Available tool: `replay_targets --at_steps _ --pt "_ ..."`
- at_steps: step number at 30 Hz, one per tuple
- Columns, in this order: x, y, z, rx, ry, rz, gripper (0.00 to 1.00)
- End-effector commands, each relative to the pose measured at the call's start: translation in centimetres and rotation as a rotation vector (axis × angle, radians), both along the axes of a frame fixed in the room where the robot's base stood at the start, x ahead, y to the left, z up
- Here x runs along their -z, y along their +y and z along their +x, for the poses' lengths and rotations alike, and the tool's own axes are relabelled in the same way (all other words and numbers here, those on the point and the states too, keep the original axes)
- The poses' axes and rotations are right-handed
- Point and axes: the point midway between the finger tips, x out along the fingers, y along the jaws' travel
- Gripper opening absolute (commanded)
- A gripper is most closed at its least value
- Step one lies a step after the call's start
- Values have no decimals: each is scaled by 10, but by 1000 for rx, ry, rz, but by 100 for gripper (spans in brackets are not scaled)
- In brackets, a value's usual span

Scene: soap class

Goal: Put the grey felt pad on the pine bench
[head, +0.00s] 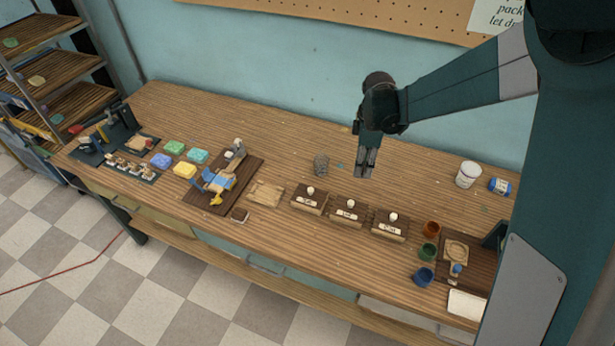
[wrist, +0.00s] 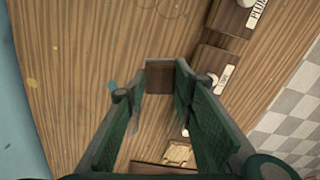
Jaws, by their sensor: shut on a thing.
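My gripper (head: 365,174) hangs over the middle of the pine bench (head: 420,165), fingers pointing down. In the wrist view its fingertips (wrist: 160,78) are shut on a flat-faced, square brown piece (wrist: 160,80). The piece looks brown rather than grey, so I cannot tell whether it is the felt pad. In the head view the held piece is too small to make out. A small grey, rounded thing (head: 321,163) stands on the bench left of my gripper; its material is unclear. The striped bench top (wrist: 75,60) lies below the held piece in the wrist view.
Labelled wooden stands (head: 347,212) stand in front of my gripper. A pale board (head: 266,193) and a dark board with a blue-and-yellow item (head: 217,182) lie left. Cups (head: 429,251), a white tub (head: 467,174) and a blue roll (head: 500,186) are right. The back middle is clear.

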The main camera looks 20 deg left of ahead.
Motion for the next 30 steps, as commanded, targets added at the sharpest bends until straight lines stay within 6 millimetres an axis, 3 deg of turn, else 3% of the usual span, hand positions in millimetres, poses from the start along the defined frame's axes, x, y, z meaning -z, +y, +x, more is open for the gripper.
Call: replay_targets --at_steps 12,30 --pt "-1 95 -65 -164 0 0 13" --pt "-1 206 -177 -394 0 0 13"
